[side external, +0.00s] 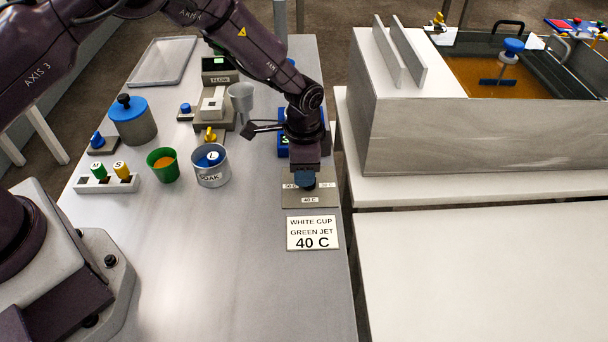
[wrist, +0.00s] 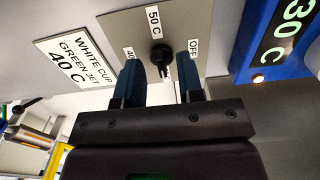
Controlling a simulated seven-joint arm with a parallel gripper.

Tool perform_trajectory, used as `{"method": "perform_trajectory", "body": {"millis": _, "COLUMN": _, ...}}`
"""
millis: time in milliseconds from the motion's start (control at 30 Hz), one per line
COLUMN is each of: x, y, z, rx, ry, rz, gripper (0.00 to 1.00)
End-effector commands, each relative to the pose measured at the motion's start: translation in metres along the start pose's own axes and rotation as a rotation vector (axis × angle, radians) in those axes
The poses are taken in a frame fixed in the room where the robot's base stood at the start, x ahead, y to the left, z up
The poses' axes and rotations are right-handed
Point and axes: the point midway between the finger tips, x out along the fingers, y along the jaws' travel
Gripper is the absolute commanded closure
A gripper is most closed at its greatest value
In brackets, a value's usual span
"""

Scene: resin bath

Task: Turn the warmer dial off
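The warmer dial is a small black knob (wrist: 160,54) on a grey plate (wrist: 190,18). In the wrist view the plate has a 50 C label at the top, OFF (wrist: 193,48) at the right and a partly hidden 40 label at the left. My gripper (wrist: 161,62) has its two blue fingers apart, one on each side of the knob, with gaps visible. I cannot tell the dial's exact setting. The blue warmer unit (wrist: 262,50) reads 30 C with an orange light lit. In the side view my gripper (side external: 305,178) points down over the plate (side external: 322,198), mostly hiding the knob.
A card (side external: 312,233) reading WHITE CUP, GREEN JET, 40 C lies in front of the plate. A silver SOAK pot (side external: 212,178), a green cup (side external: 162,172) and a blue-lidded pot (side external: 134,128) stand left. An amber bath (side external: 485,85) is at right. The front of the table is clear.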

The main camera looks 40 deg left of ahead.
Motion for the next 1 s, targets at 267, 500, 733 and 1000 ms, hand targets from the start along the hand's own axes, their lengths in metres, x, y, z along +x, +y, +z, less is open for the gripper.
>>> {"method": "perform_trajectory", "body": {"millis": 267, "x": 0.023, "y": 0.000, "z": 0.000, "rx": 0.000, "ry": 0.001, "rz": -0.001, "gripper": 0.65}}
{"method": "perform_trajectory", "body": {"millis": 500, "x": 0.024, "y": 0.000, "z": 0.000, "rx": 0.000, "ry": 0.001, "rz": 0.000, "gripper": 0.65}}
{"method": "perform_trajectory", "body": {"millis": 733, "x": 0.024, "y": 0.000, "z": 0.000, "rx": 0.000, "ry": 0.000, "rz": 0.000, "gripper": 0.95}}
{"method": "perform_trajectory", "body": {"millis": 1000, "x": 0.024, "y": 0.000, "z": 0.000, "rx": -0.035, "ry": 0.000, "rz": 0.000, "gripper": 0.95}}
